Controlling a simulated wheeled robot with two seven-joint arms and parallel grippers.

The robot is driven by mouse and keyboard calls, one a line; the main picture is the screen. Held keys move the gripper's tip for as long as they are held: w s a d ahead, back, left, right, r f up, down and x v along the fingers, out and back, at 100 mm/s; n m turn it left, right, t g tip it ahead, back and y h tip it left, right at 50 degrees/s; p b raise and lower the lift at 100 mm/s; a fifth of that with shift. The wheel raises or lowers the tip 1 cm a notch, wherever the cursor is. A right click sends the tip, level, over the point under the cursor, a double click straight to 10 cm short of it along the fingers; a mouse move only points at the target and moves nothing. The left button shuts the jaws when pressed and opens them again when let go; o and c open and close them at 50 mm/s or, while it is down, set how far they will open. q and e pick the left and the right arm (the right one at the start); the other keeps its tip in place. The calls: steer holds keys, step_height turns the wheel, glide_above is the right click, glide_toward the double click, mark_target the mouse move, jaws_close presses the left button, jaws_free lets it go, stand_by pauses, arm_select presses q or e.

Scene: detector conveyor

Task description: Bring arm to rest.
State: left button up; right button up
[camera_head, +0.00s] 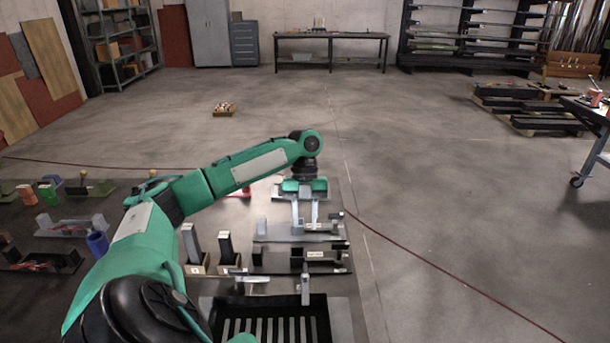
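My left arm (240,172) is green and reaches from the bottom left out over the dark table. My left gripper (305,220) hangs from its wrist, pointing down above the far right part of the table. Its two pale fingers stand apart, and I see nothing held between them. Whether the fingertips touch the parts below is unclear. My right gripper is not in view.
Under and beside the gripper are labelled rails (322,255) and upright dark blocks (226,248). A grey post (305,287) stands nearer, by a slotted black tray (318,304). A blue cup (97,243) stands left. Open floor lies right of the table.

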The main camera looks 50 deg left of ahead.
arm_select(q)
steer(key=shift+w+a+r, duration=0.1)
steer(key=shift+r, duration=0.25)
stand_by(0.3)
